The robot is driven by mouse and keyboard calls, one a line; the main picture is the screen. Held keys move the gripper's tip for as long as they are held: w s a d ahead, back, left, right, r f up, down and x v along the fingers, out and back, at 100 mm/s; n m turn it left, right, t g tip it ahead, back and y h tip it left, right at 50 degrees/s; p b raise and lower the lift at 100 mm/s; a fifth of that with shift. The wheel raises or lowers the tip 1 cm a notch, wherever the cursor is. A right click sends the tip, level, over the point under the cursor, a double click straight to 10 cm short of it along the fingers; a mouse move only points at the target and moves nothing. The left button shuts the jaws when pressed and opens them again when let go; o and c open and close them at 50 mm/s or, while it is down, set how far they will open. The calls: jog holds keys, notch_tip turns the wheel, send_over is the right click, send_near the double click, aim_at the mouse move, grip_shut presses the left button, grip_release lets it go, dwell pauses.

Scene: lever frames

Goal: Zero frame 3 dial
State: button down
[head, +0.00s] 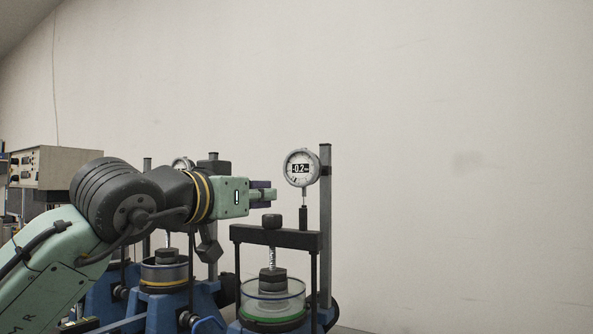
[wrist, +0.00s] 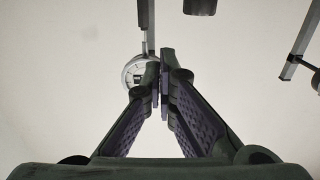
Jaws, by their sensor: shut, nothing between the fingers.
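No label shows whether this is frame 3. My gripper (head: 268,195) is shut and empty, pointing right, just left of and slightly below the dial in the head view, with a small gap in the picture. In the wrist view, the shut fingers (wrist: 161,85) partly cover a dial (wrist: 133,72) behind the left fingertip. I cannot tell whether they touch it.
Below my gripper are the frame's black crossbar (head: 276,237) and clear cell (head: 272,300). Another frame's cell (head: 164,275) and a second dial (head: 182,163), mostly hidden by my arm, are left. An instrument box (head: 60,167) stands far left. The right side is clear.

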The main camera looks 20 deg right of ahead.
aim_at(301, 168)
jog(key=p+x, duration=0.1)
jog(key=x, duration=0.5)
jog(key=shift+r, duration=0.15)
